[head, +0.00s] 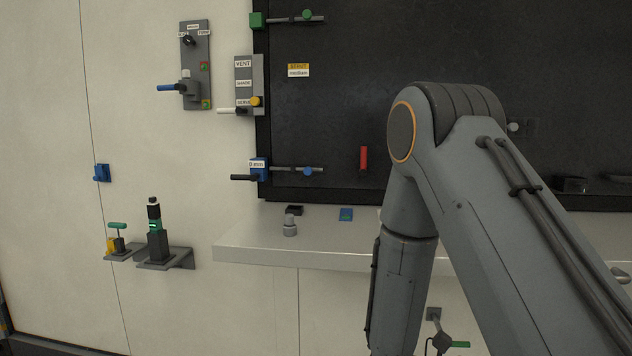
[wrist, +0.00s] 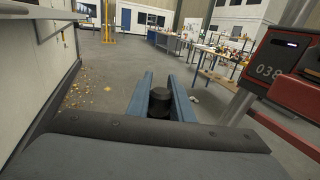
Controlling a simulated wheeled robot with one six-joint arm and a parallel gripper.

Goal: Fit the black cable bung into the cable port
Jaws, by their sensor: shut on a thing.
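In the wrist view my gripper (wrist: 160,80) is shut on the black cable bung (wrist: 159,101), a short, stepped black cylinder between the two blue-grey fingers. The fingers point away over open floor. In the head view my arm's grey links fill the right side, and neither the gripper nor the bung shows. I cannot pick out the cable port in either view; my arm covers part of the wall and dark panel.
In the head view a pale shelf (head: 250,248) runs below the dark panel (head: 330,110), with small items on it. Bracketed fittings (head: 157,238) and valve plates (head: 195,65) jut from the wall. The wrist view shows a red-and-black machine (wrist: 285,75) close on the right.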

